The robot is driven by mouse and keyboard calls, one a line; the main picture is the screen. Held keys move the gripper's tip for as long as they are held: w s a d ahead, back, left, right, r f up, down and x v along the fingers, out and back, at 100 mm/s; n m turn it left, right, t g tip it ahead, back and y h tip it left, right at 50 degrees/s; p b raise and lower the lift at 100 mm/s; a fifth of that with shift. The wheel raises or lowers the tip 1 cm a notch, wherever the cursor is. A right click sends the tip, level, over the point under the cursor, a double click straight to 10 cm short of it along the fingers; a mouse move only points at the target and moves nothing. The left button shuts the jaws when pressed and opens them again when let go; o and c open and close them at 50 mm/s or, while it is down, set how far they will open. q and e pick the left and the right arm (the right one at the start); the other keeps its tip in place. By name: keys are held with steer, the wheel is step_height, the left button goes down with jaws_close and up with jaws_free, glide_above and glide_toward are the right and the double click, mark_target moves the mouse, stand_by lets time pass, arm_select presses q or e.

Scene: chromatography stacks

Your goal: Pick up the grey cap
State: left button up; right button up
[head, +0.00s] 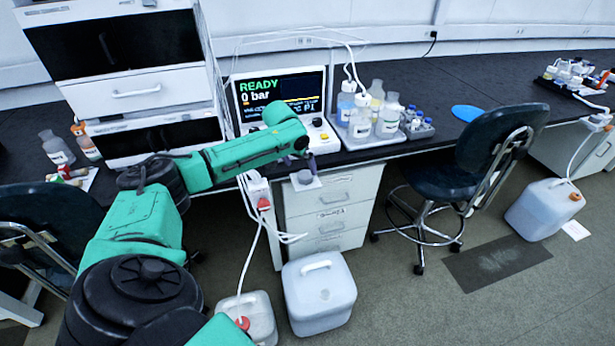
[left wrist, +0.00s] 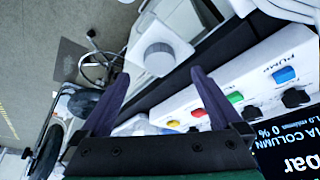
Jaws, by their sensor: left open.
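A round grey cap (left wrist: 158,59) shows in the left wrist view on a pale block, beyond my fingertips. In the head view the cap (head: 305,177) appears as a small grey piece at the bench's front edge, above the white drawers. My left gripper (left wrist: 161,74) is open, its two dark fingers spread with nothing between them. The cap lies ahead of the gap between the fingertips, apart from them. In the head view my left arm reaches over the bench edge, and its gripper (head: 300,145) is small and partly hidden, just above the cap. My right gripper is not in view.
The instrument screen (head: 281,92) reads READY, 0 bar. Its panel with coloured buttons (left wrist: 235,97) lies close beside my left fingers. A tray of bottles (head: 378,137) stands to the right. White jugs (head: 320,290) and a chair (head: 485,150) stand on the floor.

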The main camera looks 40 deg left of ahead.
mark_target(305, 174)
arm_select(q)
steer(key=x, duration=0.6)
steer(key=shift+w, duration=0.25)
steer(key=c, duration=1.4)
steer(key=shift+r, duration=0.1)
